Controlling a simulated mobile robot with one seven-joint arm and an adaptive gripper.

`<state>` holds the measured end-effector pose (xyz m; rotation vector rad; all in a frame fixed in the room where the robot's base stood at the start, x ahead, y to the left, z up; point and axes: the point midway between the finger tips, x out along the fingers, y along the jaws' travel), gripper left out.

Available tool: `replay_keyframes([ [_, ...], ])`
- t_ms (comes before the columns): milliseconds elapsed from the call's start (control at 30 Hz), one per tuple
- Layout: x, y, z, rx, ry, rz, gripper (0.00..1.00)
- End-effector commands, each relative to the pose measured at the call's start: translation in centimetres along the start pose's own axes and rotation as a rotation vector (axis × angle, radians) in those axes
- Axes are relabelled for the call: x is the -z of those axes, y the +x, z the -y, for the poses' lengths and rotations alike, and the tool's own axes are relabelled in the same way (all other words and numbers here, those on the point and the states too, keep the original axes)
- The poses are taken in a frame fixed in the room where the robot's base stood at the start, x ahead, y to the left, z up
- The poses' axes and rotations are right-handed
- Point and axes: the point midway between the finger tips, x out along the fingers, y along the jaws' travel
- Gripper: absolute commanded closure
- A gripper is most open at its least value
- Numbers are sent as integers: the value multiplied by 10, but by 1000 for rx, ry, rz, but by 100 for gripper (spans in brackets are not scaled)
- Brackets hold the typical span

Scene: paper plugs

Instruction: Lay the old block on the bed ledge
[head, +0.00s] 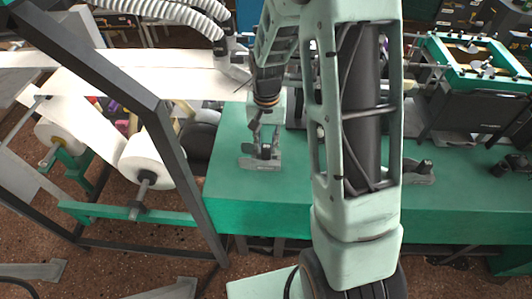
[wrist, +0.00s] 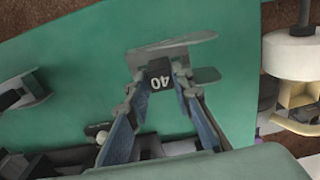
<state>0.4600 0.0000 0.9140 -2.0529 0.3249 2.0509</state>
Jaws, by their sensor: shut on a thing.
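A small black block marked "40" (wrist: 159,76) is between the fingertips of my gripper (wrist: 157,82) in the wrist view. My gripper is shut on it. I take this as the old block. The green bed ledge (head: 235,205) is the broad flat surface in the middle of the head view; it also fills much of the wrist view (wrist: 75,45). A grey metal bracket (wrist: 205,75) shows just beyond the block on the green. The gap under the block is unclear.
A second grey bracket (wrist: 28,92) stands on the green at the left of the wrist view. Another dark block (wrist: 98,130) shows beside my left finger. White paper rolls (head: 148,160) and a dark frame post (head: 185,175) stand left of the bed. The green front strip looks clear.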

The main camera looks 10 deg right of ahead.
Motion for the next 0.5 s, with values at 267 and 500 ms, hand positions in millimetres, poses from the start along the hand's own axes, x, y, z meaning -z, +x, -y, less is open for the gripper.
replay_keyframes([
  [267, 4, 37, 1, 0, 1, 1, 100],
  [500, 4, 35, 1, 0, 0, 0, 100],
])
